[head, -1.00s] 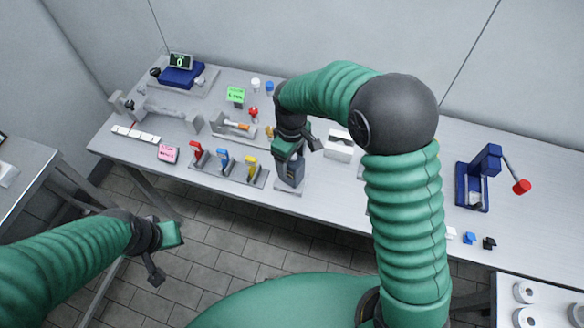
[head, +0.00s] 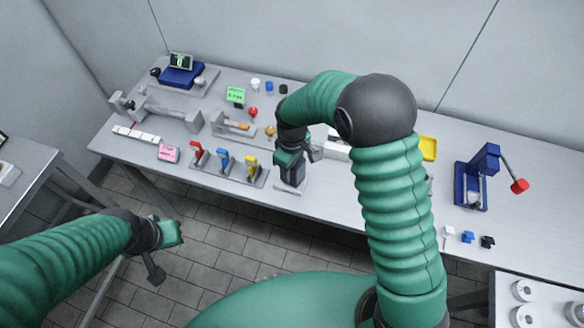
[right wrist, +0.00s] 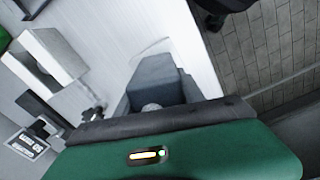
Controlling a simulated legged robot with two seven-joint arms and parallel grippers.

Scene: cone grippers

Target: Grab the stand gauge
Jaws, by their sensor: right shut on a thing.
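The stand gauge appears to be the dark blue-grey upright block (head: 291,174) on a light grey base near the table's front edge. Its upper part is hidden by my right gripper (head: 298,153). In the right wrist view, the grey block (right wrist: 157,80) stands just beyond the green gripper housing. My right gripper is shut on the block's upper part; the fingertips are mostly hidden. My left gripper (head: 167,253) is open and empty, in the air in front of the table at the lower left.
Red, blue and yellow clamps (head: 223,163) stand left of the block. A white block (head: 337,148) is behind it to the right. A blue press (head: 478,178) with a red knob stands farther right. My right arm covers part of the table.

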